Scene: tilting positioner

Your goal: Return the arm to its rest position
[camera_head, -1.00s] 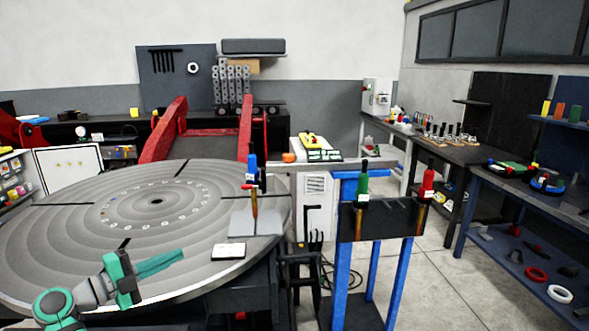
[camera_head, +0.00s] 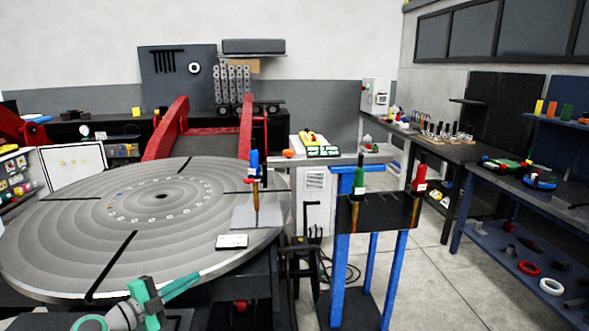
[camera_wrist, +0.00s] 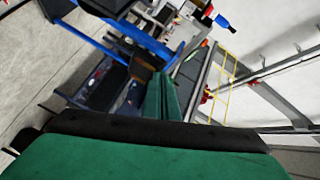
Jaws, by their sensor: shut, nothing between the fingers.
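My gripper (camera_head: 181,286) is at the lower left of the head view, low in front of the round table's near edge. Its green fingers lie together, shut and empty, pointing up and to the right. In the wrist view the closed green fingers (camera_wrist: 162,97) point away from the camera, with nothing between them. The round grey positioner table (camera_head: 75,245) lies behind and to the left of my gripper, and no contact with it shows.
A blue-handled tool (camera_head: 254,165) stands upright on a grey plate (camera_head: 270,214) at the table's right edge. A blue-legged stand (camera_head: 339,265) holds green (camera_head: 359,180) and red (camera_head: 420,175) handled tools. Grey floor (camera_head: 440,280) is clear at right.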

